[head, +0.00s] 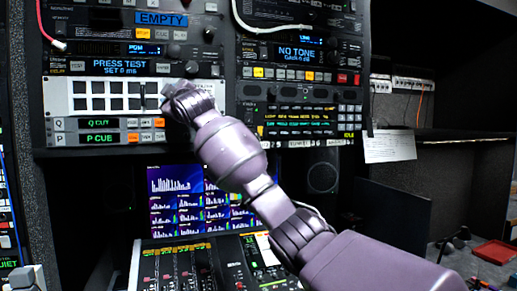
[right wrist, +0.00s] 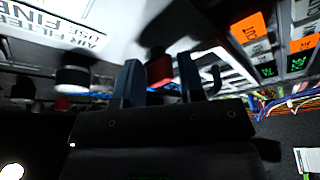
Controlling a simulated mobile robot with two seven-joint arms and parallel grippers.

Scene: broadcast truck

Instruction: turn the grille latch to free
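The white grille panel (head: 108,96) with dark square openings sits in the left rack in the head view. My right arm reaches up from the lower right, and its wrist covers the panel's right end. In the right wrist view my right gripper (right wrist: 160,78) has its two blue-grey fingers apart. A small red piece (right wrist: 158,69), perhaps the latch, shows between them in front of the pale panel (right wrist: 130,25). I cannot tell whether the fingers touch it. In the head view the latch is not clearly visible.
Rack units with lit displays (head: 120,66) surround the grille, with a white cable (head: 250,28) looping at the top. Below are a screen (head: 175,200) and a mixing console (head: 185,265). A red tray (head: 495,252) lies at the right.

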